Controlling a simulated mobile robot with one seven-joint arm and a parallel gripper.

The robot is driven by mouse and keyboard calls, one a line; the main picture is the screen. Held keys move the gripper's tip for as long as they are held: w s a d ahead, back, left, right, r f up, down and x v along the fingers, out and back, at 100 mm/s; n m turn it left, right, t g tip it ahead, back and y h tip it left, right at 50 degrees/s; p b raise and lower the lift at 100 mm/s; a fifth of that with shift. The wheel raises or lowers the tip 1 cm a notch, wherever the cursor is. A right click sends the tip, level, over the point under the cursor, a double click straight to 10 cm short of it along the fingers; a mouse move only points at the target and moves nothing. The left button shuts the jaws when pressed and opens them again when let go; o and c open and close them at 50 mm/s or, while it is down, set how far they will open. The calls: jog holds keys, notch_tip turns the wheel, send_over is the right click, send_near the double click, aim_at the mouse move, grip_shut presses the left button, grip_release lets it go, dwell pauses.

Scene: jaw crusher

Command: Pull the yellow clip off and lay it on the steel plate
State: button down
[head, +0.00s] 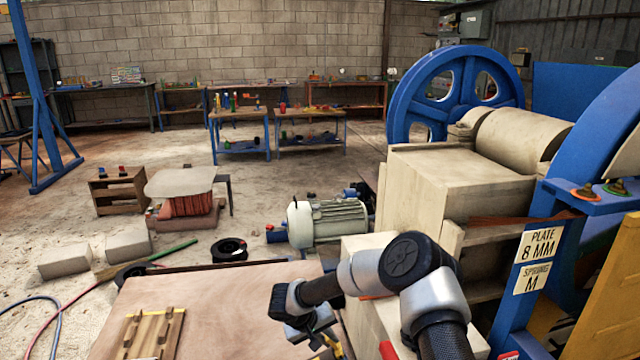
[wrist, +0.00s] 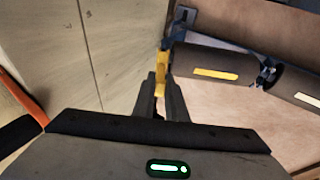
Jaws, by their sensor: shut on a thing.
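The yellow clip (wrist: 162,72) is in the wrist view, upright between and just beyond my fingertips. My gripper (wrist: 160,90) is shut on its near end. The clip's upper end meets a blue-grey metal part (wrist: 180,30); I cannot tell whether it is still fastened there. In the head view my gripper (head: 312,332) is low at the centre, beside the crusher's pale base, with some yellow just below it. A broad brown flat surface (head: 215,290) lies to its left; I cannot tell whether this is the steel plate.
Two dark cylinders (wrist: 218,66) with labels lie right of the clip, close to my fingers. A pale wall of the machine (wrist: 110,50) stands on the left. A wooden rack (head: 152,333) sits on the brown surface; the rest of that surface is mostly clear.

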jog(key=r, duration=0.1)
jog(key=a+r, duration=0.2)
jog(key=r, duration=0.1)
jog(key=shift+s+a+r+p, duration=0.1)
jog(key=shift+s+p, duration=0.1)
jog(key=shift+p, duration=0.1)
dwell(0.6)
jog(key=shift+r, duration=0.1)
